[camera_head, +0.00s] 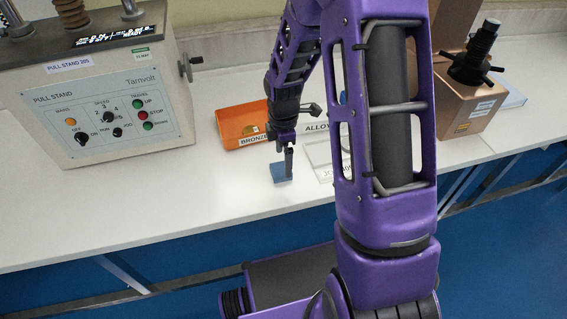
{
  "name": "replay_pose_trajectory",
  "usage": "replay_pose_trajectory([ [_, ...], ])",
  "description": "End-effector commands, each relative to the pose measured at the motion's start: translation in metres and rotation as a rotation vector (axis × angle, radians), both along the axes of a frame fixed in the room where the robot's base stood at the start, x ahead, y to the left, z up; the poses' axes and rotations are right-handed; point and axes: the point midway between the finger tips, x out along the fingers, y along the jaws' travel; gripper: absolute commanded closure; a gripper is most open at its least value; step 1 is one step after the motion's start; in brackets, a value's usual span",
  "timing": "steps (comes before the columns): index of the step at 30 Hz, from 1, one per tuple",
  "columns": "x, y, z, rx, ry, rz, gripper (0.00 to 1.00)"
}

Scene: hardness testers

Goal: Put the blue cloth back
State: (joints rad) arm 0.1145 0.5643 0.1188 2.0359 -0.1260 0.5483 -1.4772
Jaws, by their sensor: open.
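The blue cloth (280,173) is a small blue piece on the white bench, towards its front edge. My gripper (287,166) points down right at the cloth, with its jaws open. From this view I cannot tell whether the fingers touch the cloth or stand just above it. Part of the cloth is hidden behind the gripper.
An orange bin (238,125) labelled BRONZE stands behind the cloth. A clear tray (318,158) lies to the right, partly hidden by my arm. A pull stand (110,105) is at left, a copper-coloured tester (462,100) at right. The white bench (150,205) is clear at front left.

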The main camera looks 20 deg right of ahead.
Motion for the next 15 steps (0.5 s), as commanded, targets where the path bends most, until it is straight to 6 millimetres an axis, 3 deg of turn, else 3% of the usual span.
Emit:
replay_pose_trajectory([
  [1,0.002,0.000,0.015,0.000,-0.006,-0.001,0.01],
  [6,0.001,0.000,0.050,0.000,-0.004,0.000,0.01],
  [15,0.000,0.000,0.080,0.001,-0.002,-0.001,0.01],
])
